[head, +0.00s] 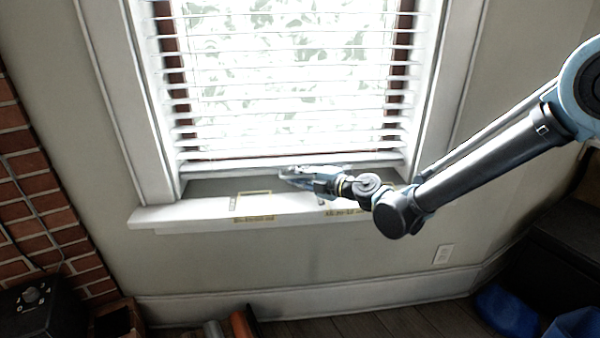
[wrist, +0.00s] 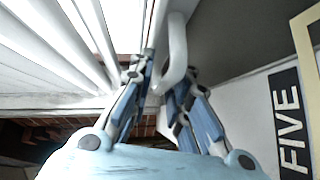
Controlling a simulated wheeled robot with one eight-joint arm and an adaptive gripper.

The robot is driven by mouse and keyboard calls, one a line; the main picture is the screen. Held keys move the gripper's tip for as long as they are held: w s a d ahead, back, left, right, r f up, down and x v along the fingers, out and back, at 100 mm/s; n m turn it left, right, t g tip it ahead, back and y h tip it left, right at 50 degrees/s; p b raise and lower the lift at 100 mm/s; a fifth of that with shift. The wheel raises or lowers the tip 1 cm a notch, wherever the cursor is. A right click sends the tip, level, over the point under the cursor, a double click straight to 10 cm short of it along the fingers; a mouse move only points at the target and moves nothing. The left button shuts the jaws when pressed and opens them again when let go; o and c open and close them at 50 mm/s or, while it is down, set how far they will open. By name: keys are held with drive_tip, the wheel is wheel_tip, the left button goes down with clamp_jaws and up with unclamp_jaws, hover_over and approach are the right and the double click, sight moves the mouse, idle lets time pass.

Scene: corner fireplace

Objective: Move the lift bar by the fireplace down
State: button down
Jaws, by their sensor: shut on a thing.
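The lift bar (wrist: 177,45) is a white, rounded, handle-like bar in the wrist view, beside the blind slats. My gripper (wrist: 168,72) has its blue fingers on either side of the bar's lower end and is shut on it. In the head view my gripper (head: 287,176) is low at the window, just above the sill and near the blind's bottom rail (head: 240,165). The gripper hides its contact with the bar there. The white blind (head: 290,90) hangs down over the window, its slats spread open.
The window sill (head: 180,213) runs below the gripper, with yellow-framed labels (head: 253,206) on it. A brick fireplace wall (head: 28,190) stands at the left. A wall outlet (head: 444,254) is below right. Dark and blue objects (head: 505,310) sit at lower right.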

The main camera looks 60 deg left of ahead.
drive_tip(key=c, duration=1.7)
unclamp_jaws()
drive_tip(key=v, duration=1.2)
drive_tip(key=shift+w, duration=0.1)
